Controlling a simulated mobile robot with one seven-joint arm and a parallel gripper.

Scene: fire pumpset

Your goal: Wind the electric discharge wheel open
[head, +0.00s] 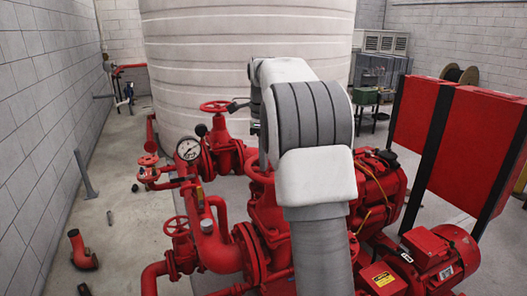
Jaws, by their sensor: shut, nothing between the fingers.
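A red handwheel (215,106) sits on top of an upright red valve (222,150) left of my arm, in front of the large white tank. The picture does not label which wheel is the electric discharge one. My grey and white arm rises through the middle of the view. The small dark end of my gripper (237,106) shows at the right rim of this handwheel, shut and empty. I cannot tell whether it touches the rim. Another red wheel (262,168) is partly hidden behind my arm. A smaller red handwheel (177,226) is at lower left.
A pressure gauge (189,149) stands just left of the upright valve. A red motor (435,258) is at lower right, below red panels (455,140). The white tank (200,60) fills the back.

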